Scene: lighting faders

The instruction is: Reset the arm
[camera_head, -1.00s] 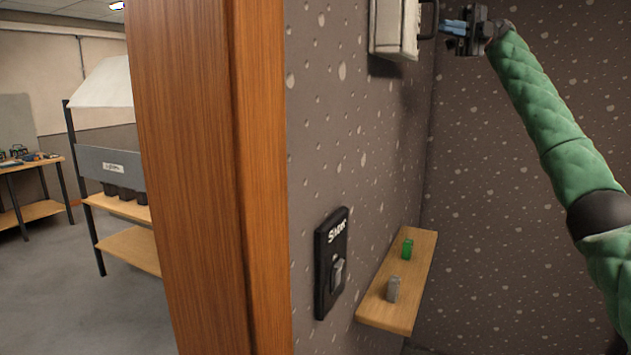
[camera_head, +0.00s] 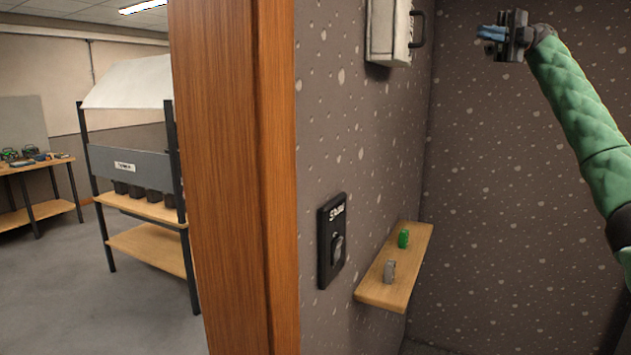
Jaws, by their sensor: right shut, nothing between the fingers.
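My right arm in green padding comes in from the right edge. Its gripper (camera_head: 492,34) is near the top, shut and empty, and points left. It is apart from the grey wall box (camera_head: 388,32) with a dark handle (camera_head: 418,29). A black switch plate (camera_head: 326,246) with a grey lever and white lettering is on the speckled wall, lower and to the left of the gripper. My left gripper is not in view.
A wooden post (camera_head: 232,180) stands at the left. Beyond it are a covered rack (camera_head: 125,160) and a workbench (camera_head: 40,166). Space around my right gripper is clear.

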